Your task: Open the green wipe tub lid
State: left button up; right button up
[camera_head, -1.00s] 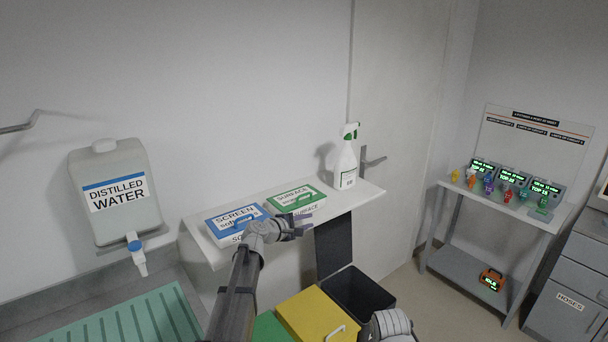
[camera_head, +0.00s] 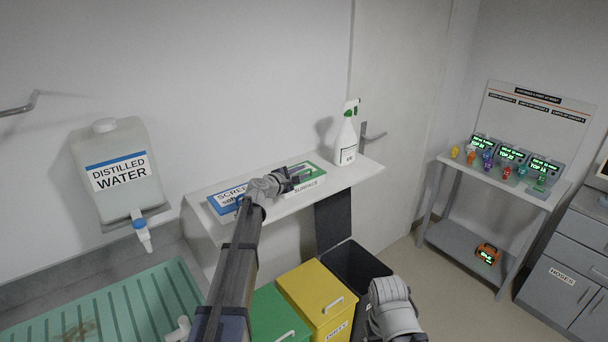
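The green wipe tub (camera_head: 313,180), labelled "SURFACE" on its white front, sits on the white wall shelf. My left gripper (camera_head: 300,179) is over its green lid and hides most of the lid and the handle. The fingers look parted, but whether the handle is between them cannot be made out. The lid appears to lie flat on the tub. The blue-lidded "SCREEN" tub (camera_head: 222,200) stands to the left, partly behind my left wrist. My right arm shows at the bottom, but its fingertips are not in view.
A spray bottle (camera_head: 346,140) stands on the shelf (camera_head: 362,174) to the right of the green tub. Below are a yellow bin (camera_head: 318,297), a green bin (camera_head: 272,315) and a black bin (camera_head: 352,265). A distilled water jug (camera_head: 118,172) hangs at left.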

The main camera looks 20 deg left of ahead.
pick_arm(q)
jog(key=shift+x, duration=1.2)
grip_shut()
dwell(0.5)
